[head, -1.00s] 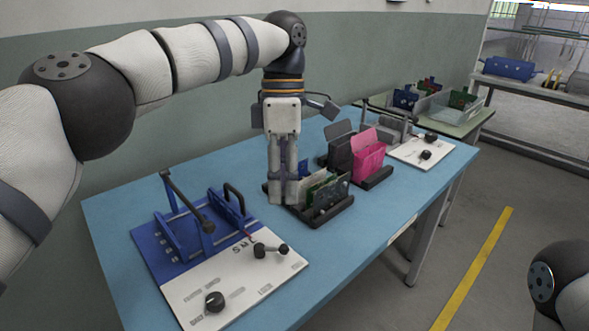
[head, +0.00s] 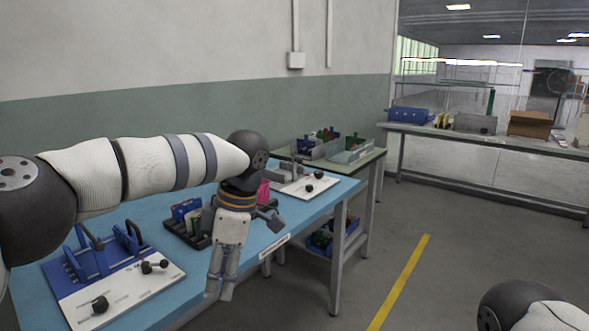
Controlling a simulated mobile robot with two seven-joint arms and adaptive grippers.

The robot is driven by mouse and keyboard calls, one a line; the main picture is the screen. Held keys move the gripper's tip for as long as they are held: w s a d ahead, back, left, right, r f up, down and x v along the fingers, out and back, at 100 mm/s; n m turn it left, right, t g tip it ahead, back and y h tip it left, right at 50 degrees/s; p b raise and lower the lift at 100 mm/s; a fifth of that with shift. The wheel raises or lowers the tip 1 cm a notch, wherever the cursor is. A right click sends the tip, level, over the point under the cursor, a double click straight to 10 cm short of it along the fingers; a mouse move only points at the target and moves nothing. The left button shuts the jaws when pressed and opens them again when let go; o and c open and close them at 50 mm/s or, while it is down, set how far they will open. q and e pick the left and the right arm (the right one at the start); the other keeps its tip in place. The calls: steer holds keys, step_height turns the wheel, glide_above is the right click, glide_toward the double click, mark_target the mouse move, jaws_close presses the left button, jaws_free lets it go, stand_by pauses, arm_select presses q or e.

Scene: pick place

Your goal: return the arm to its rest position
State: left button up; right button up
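My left arm (head: 145,168) reaches in from the left above the blue table. My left gripper (head: 219,292) hangs fingers down at the table's front edge, in front of the black rack. Its two fingers are close together, and I see nothing held between them; whether they are fully shut is unclear. Of my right arm (head: 530,310), only a dark and white joint shows at the bottom right. The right gripper is out of view.
The blue table (head: 150,214) holds a blue fixture on a white panel (head: 125,295), a black rack (head: 179,231) with boards, and a second white panel (head: 318,190). A blue bin (head: 322,240) is beneath a table behind. Open floor with a yellow line (head: 400,282) lies right.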

arm_select(q)
steer(key=a+f+m+t+y, duration=0.2)
steer(key=a+f+m+t, duration=0.15)
steer(key=f, duration=0.45)
steer(key=a+f+m+t+y, duration=0.2)
steer(key=a+f+m+t, duration=0.15)
steer(key=f, duration=0.35)
steer(key=s+f+m+h+p, duration=0.1)
steer(key=s+f+m+h, duration=0.2)
steer(key=s+f+m, duration=0.6)
steer(key=s+a+f+m+g+h, duration=0.1)
steer(key=s+g, duration=0.3)
steer(key=s, duration=1.3)
steer(key=s+a+f+m+g+h, duration=0.1)
steer(key=s+g, duration=0.3)
steer(key=s, duration=1.4)
steer(key=shift+s+a+f+m+g+h, duration=0.2)
steer(key=shift+a+m+g+h, duration=0.25)
steer(key=shift+a+h, duration=0.45)
arm_select(e)
steer(key=w+r, duration=0.2)
steer(key=shift+w+a+r+t, duration=0.15)
steer(key=shift+w+a+t, duration=0.2)
steer(key=shift+w+t, duration=0.05)
